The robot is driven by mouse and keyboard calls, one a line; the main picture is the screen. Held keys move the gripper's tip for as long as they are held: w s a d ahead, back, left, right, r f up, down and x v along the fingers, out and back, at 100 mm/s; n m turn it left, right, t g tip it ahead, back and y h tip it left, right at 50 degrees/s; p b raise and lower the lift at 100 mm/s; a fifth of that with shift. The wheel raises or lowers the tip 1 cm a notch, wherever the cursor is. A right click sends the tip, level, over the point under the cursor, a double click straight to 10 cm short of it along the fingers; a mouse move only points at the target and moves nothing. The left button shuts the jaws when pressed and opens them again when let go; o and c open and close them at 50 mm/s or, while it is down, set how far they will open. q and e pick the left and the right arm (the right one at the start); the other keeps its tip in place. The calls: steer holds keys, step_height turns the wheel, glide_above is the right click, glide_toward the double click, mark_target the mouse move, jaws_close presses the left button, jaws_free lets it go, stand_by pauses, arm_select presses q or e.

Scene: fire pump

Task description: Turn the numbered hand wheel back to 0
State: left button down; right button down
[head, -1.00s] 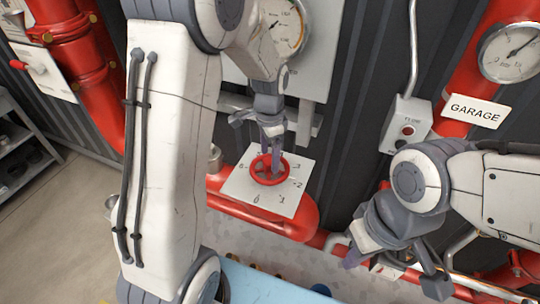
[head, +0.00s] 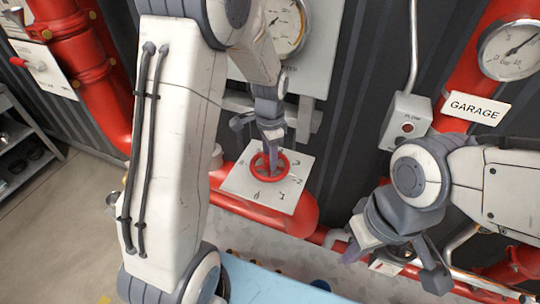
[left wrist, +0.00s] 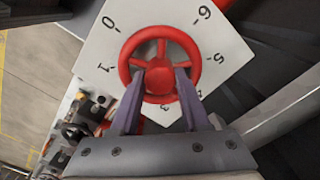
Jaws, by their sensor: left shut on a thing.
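The red hand wheel (head: 284,160) sits on a white plate (head: 238,184) with numbers around it. In the left wrist view the wheel (left wrist: 160,33) shows large, and the plate (left wrist: 115,45) carries 0 and 1 on the left and 5 and 6 on the right. My left gripper (head: 272,162) is at the wheel, its two fingers (left wrist: 160,78) reaching inside the rim and shut on the wheel's middle. No clear pointer mark on the wheel can be made out. My right gripper (head: 395,266) is open and empty, to the right, away from the wheel.
A red pipe (head: 290,217) runs behind and below the plate. A gauge (head: 287,25) is above it. A grey box (head: 404,122), a GARAGE sign (head: 474,108) and another gauge (head: 511,50) are to the right. A shelf (head: 22,150) stands at the left.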

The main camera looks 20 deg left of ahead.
arm_select(q)
steer(key=m+p, duration=0.1)
steer(key=m, duration=0.3)
steer(key=shift+r, duration=0.1)
steer(key=m, duration=0.4)
steer(key=shift+m+p, duration=0.3)
steer(key=shift+m, duration=0.1)
steer(key=m, duration=0.4)
steer(key=shift+p, duration=0.35)
steer(key=m, duration=0.3)
